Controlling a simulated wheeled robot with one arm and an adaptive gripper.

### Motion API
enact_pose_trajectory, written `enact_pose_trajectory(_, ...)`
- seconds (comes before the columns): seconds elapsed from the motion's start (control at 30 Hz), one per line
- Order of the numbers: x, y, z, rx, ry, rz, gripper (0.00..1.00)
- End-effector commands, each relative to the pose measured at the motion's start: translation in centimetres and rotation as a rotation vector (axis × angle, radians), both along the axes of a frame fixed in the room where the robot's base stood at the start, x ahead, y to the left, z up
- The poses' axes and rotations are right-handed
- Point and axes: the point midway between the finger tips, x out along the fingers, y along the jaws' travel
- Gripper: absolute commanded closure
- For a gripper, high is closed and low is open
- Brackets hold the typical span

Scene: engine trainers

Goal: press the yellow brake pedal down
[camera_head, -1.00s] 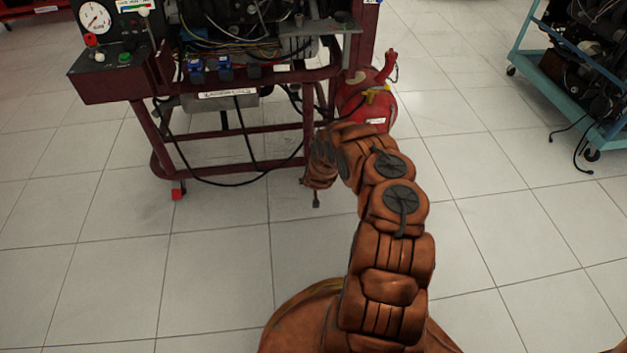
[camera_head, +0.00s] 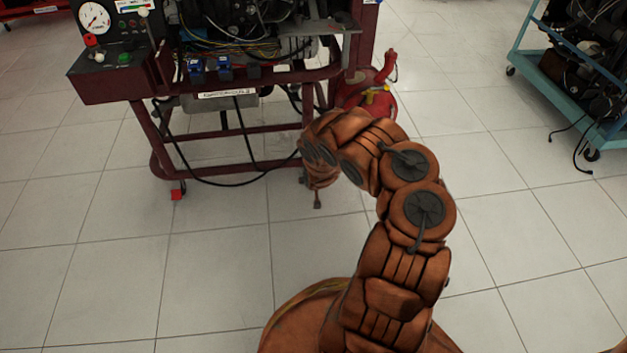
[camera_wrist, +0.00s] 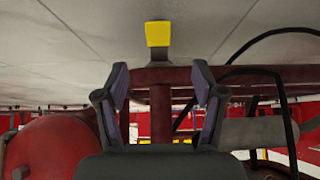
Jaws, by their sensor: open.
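The yellow brake pedal (camera_wrist: 158,33) shows in the wrist view at top centre, as a small yellow pad on a dark stem. It lies beyond my gripper (camera_wrist: 160,79), roughly in line with the gap between the fingers and apart from them. My gripper is open, with nothing between its fingertips. In the head view my arm's end hangs beside the dark red engine stand (camera_head: 232,132), and its fingers cannot be made out. A small yellow patch shows by the red tank there; I cannot tell whether it is the pedal.
The red tank (camera_head: 378,104) stands at the stand's right side; a round red body (camera_wrist: 55,148) fills the wrist view's lower left. Black cables (camera_head: 235,184) hang under the stand. A teal cart (camera_head: 545,80) stands at the far right. The tiled floor in front is clear.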

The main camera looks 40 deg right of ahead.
Motion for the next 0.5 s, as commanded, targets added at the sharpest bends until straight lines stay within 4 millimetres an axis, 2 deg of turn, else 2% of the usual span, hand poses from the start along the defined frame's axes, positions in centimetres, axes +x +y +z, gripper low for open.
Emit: enact_pose_trajectory(0.5, -0.76, 0.07, 0.64, -0.004, 0.004, -0.002, 0.31)
